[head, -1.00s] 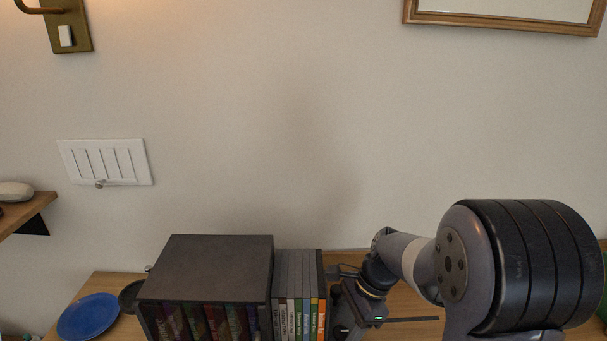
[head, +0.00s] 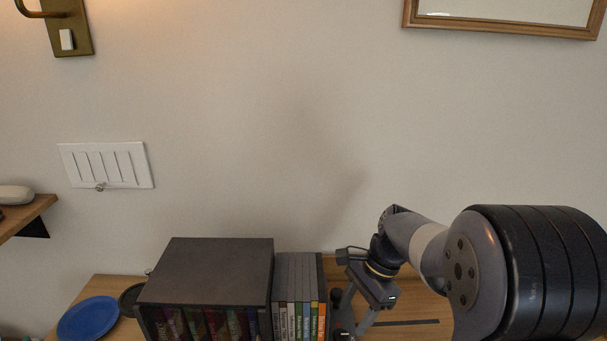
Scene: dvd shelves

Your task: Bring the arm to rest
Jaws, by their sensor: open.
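My arm reaches in from the right of the head view, its large dark joint in front. My gripper (head: 345,328) is at the arm's far end, just right of the row of DVDs and low in the picture. It is open, and nothing shows between its fingers, though its tips are partly cut off by the lower edge. The DVDs (head: 299,290) stand upright in a row, next to a dark box (head: 208,272) with more cases inside.
A wooden surface (head: 408,305) carries the box and DVDs. A blue plate (head: 88,318) and a dark round dish (head: 130,299) are at the left. A wooden shelf (head: 30,215) juts in at far left.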

